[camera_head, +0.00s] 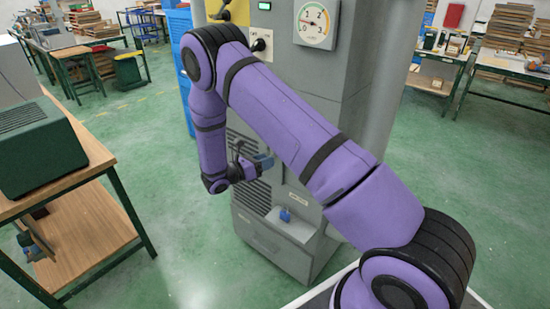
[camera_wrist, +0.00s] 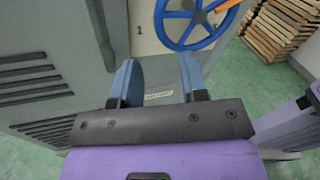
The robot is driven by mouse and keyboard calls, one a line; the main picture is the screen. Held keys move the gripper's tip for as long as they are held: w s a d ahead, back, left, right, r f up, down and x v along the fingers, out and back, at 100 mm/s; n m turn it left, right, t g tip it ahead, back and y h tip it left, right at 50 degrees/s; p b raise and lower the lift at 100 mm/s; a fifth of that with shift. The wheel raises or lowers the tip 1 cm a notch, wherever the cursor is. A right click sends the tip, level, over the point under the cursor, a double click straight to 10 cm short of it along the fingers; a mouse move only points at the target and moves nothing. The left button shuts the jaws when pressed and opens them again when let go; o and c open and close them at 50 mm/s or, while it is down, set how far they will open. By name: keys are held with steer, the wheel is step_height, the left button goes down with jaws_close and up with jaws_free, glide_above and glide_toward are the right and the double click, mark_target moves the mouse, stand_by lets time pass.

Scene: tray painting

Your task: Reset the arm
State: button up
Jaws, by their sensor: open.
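My purple arm reaches across the head view, bent at the elbow with its forearm hanging down in front of a grey machine cabinet (camera_head: 375,75). My gripper (camera_head: 262,163) is small in that view, beside the cabinet's front. In the wrist view my gripper (camera_wrist: 158,78) shows two blue fingers standing apart with nothing between them. The cabinet front (camera_wrist: 50,30) lies beyond the fingers. I cannot tell the exact gap between fingers and cabinet.
A blue handwheel (camera_wrist: 190,18) is beyond the fingertips. A wooden workbench (camera_head: 78,158) with a dark green box (camera_head: 40,145) stands at left. Green floor (camera_head: 190,265) is clear between them.

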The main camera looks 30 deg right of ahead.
steer(key=shift+a, duration=0.6)
steer(key=s+d+r+m+g+y, duration=0.15)
steer(key=s+r+m+y, duration=0.4)
steer(key=r, duration=0.65)
steer(key=s+r+m+g+y, duration=0.3)
steer(key=s+r+m, duration=0.45)
steer(key=r, duration=0.55)
steer(key=s+a+r+m+t+y, duration=0.3)
steer(key=s+r, duration=0.3)
steer(key=s, duration=0.5)
steer(key=s+a+r+m+t+y, duration=0.2)
steer(key=s+r+m+t+y, duration=0.4)
steer(key=s, duration=0.4)
steer(key=shift+s+a, duration=0.4)
